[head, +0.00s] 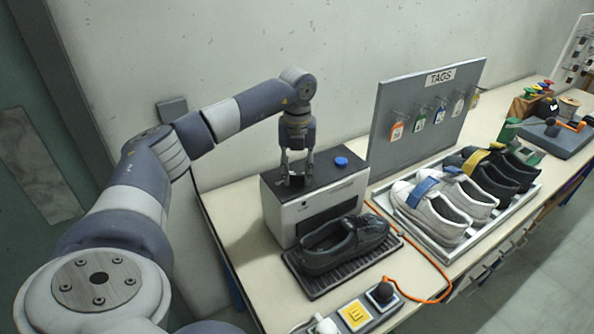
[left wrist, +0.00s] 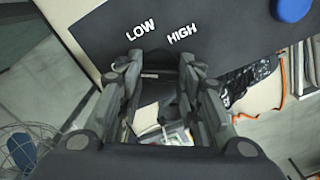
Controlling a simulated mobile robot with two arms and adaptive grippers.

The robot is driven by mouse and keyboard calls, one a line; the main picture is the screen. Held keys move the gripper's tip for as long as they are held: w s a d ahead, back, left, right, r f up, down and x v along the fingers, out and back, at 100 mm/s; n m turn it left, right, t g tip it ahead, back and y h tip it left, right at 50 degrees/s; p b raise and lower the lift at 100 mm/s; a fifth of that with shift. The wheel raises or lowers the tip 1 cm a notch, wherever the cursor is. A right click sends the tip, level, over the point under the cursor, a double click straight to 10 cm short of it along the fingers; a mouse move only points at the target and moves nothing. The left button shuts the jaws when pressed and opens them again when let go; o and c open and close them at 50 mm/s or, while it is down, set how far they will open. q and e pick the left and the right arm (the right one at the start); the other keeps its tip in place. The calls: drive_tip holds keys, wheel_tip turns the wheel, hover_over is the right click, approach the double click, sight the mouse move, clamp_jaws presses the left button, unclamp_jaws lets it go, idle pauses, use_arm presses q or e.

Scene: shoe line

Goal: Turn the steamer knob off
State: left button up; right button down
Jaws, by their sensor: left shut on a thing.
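The steamer (head: 318,200) is a grey box with a black top, standing on the bench against the wall. Its dark knob (head: 297,181) is on the left part of the top. My left gripper (head: 297,168) points straight down over it, shut on the knob with a finger on either side. In the left wrist view my gripper (left wrist: 158,62) is at the edge of the black top (left wrist: 215,25), just below the white words LOW and HIGH. The fingers mostly hide the knob there, and I cannot read its setting. My right gripper is not in view.
A blue button (head: 341,162) is right of the knob. A black shoe (head: 345,243) lies on a ribbed mat before the steamer. A tray (head: 455,254) of shoes, a TAGS board (head: 425,100) and a control box with a yellow button (head: 355,314) are nearby. An orange cable crosses the bench.

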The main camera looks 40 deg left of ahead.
sight(297, 175)
use_arm(q)
drive_tip(key=shift+w+a+r, duration=0.1)
drive_tip(key=shift+w+r, duration=0.05)
drive_tip(key=shift+r, duration=0.05)
idle(0.3)
drive_tip(key=o, duration=1.1)
drive_tip(key=shift+c, duration=0.2)
drive_tip(key=shift+f, duration=0.1)
wheel_tip(297, 175, up, 12)
